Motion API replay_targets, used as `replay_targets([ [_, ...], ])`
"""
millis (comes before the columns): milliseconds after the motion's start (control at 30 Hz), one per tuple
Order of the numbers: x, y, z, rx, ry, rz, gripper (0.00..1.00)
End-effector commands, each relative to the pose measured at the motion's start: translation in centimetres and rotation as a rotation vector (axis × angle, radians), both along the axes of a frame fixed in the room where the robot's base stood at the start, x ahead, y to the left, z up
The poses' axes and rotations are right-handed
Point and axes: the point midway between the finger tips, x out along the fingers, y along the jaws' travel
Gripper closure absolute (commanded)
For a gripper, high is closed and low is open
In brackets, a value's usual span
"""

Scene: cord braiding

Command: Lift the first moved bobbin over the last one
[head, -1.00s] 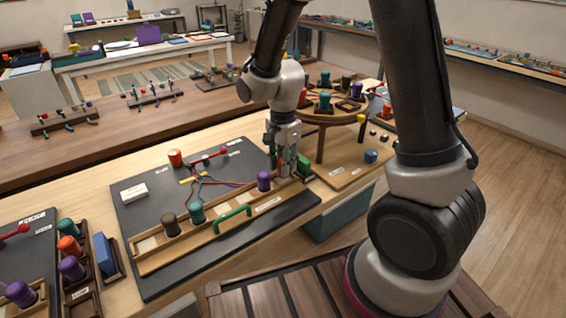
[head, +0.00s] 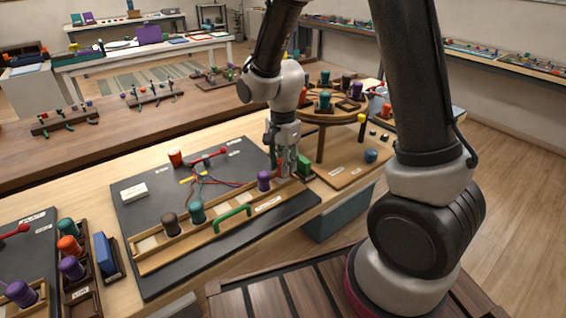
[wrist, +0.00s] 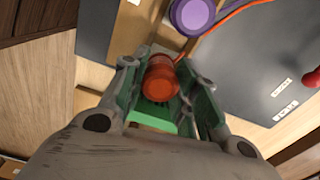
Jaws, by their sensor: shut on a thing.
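My gripper (head: 285,172) is at the right end of the wooden rail (head: 155,262) on the dark board. In the wrist view its green-padded fingers (wrist: 160,88) are shut on an orange-red bobbin (wrist: 161,80). In the head view the fingers mostly hide that bobbin. A purple bobbin (head: 264,181) stands upright in the rail just left of my gripper; it also shows in the wrist view (wrist: 192,15). A teal bobbin (head: 197,212) and a dark brown bobbin (head: 170,225) stand farther left in the rail. Cords (head: 212,181) spread over the board behind the rail.
A round raised stand (head: 322,117) with bobbins is behind right.

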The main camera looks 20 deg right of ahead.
Motion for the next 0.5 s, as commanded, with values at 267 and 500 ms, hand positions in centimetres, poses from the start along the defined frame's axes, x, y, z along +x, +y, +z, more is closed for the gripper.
replay_targets([
  [267, -0.04, -0.02, -0.58, -0.001, 0.002, 0.0, 0.94],
  [500, -0.01, -0.01, -1.04, 0.0, 0.0, 0.0, 0.94],
])
